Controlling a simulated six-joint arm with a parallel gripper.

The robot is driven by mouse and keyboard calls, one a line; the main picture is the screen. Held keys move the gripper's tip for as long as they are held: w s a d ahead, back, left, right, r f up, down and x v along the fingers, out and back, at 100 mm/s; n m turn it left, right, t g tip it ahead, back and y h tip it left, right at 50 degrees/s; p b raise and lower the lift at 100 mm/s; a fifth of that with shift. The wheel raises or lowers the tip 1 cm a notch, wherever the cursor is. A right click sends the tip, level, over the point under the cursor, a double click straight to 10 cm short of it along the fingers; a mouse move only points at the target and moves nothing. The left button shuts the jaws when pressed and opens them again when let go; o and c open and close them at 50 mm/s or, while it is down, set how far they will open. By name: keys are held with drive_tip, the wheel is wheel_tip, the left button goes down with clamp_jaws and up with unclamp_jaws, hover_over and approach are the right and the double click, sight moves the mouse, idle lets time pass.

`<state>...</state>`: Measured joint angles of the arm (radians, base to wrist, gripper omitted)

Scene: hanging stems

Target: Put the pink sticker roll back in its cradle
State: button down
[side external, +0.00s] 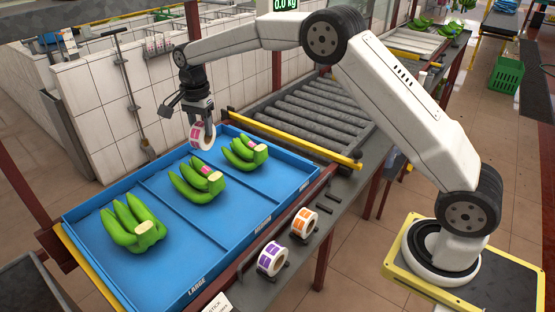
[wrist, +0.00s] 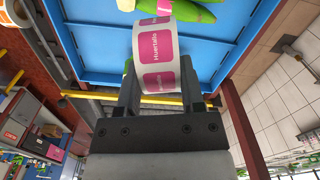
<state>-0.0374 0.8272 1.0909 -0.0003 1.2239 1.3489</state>
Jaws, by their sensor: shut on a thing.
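The pink sticker roll (side external: 196,136) is white with pink labels. My gripper (side external: 203,118) is shut on it and holds it in the air above the far side of the blue tray. In the wrist view the pink sticker roll (wrist: 153,42) sits between the two fingers of my gripper (wrist: 158,82), its printed labels facing the camera. A purple sticker roll (side external: 272,258) and an orange sticker roll (side external: 303,224) stand in dark holders on the ledge in front of the tray.
The blue tray (side external: 165,262) has three compartments, each with a green banana bunch: left (side external: 130,222), middle (side external: 196,182) and right (side external: 244,153). A yellow rail (side external: 295,138) and roller conveyor (side external: 315,112) lie behind to the right.

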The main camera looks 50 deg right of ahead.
drive_tip(key=s+d+f+m, duration=0.1)
drive_tip(key=s+d+f, duration=0.2)
drive_tip(key=s, duration=0.6)
drive_tip(key=s+d+f+m, duration=0.1)
drive_tip(key=s+d+f, duration=0.2)
drive_tip(key=s+d, duration=0.5)
drive_tip(key=s+d+f+m, duration=0.1)
drive_tip(key=s+d+f, duration=0.2)
drive_tip(key=s, duration=0.9)
drive_tip(key=d, duration=0.3)
drive_tip(key=shift+s+f, duration=0.2)
drive_tip(key=shift+f, duration=0.15)
drive_tip(key=shift+d+f, duration=0.1)
drive_tip(key=shift+f, duration=0.2)
drive_tip(key=shift+f, duration=2.9)
drive_tip(key=shift+c, duration=0.7)
unclamp_jaws()
drive_tip(key=shift+w, duration=0.1)
drive_tip(key=shift+r, duration=0.1)
